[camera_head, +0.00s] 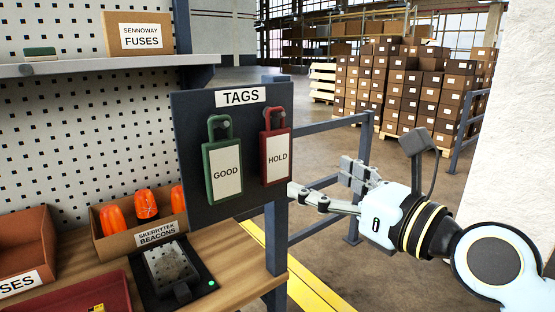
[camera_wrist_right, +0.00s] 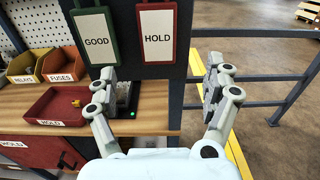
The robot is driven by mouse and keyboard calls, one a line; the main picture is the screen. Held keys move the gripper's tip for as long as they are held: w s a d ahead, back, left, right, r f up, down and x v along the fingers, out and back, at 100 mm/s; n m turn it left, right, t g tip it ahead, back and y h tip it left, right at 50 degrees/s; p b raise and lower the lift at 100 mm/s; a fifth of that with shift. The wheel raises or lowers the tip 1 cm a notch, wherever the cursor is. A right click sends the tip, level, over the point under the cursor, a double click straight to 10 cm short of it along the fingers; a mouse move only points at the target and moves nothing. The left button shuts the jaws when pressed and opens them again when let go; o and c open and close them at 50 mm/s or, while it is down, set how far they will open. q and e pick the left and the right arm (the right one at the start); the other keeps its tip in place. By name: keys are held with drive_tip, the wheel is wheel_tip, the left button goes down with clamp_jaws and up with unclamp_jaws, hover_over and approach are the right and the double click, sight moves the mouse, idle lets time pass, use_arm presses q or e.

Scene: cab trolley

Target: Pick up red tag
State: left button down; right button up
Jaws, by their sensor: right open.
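The red tag (camera_head: 277,155), lettered HOLD, hangs on the dark TAGS board (camera_head: 195,150), to the right of the green GOOD tag (camera_head: 224,170). My right gripper (camera_head: 322,187) is open and empty, just to the right of the red tag in the head view. In the right wrist view the red tag (camera_wrist_right: 158,38) shows ahead, between and beyond the two open fingers (camera_wrist_right: 160,88), and apart from them. The green tag (camera_wrist_right: 96,35) is beyond the left finger there. My left gripper is not in view.
A wooden bench (camera_head: 245,256) below the board holds an orange beacon box (camera_head: 110,241), a black device (camera_head: 172,270) and a red tray (camera_head: 80,301). A grey railing (camera_head: 317,130) runs behind my right gripper. Stacked cartons (camera_head: 400,95) stand far back.

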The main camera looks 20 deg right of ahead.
sight(278, 156)
drive_tip(key=x, duration=0.5)
drive_tip(key=shift+w+a+r, duration=0.15)
drive_tip(key=shift+w+r, duration=0.05)
drive_tip(key=shift+w, duration=0.1)
drive_tip(key=x, duration=0.3)
drive_tip(key=shift+w+a+r+p, duration=0.25)
drive_tip(key=shift+w+a+p, duration=0.05)
drive_tip(key=shift+p, duration=0.1)
drive_tip(key=shift+w+a+f, duration=0.1)
drive_tip(key=shift+w, duration=0.35)
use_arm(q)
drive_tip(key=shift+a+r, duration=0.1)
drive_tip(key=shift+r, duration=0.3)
use_arm(e)
drive_tip(key=shift+s, duration=0.1)
drive_tip(key=shift+c, duration=0.3)
drive_tip(key=c, duration=1.2)
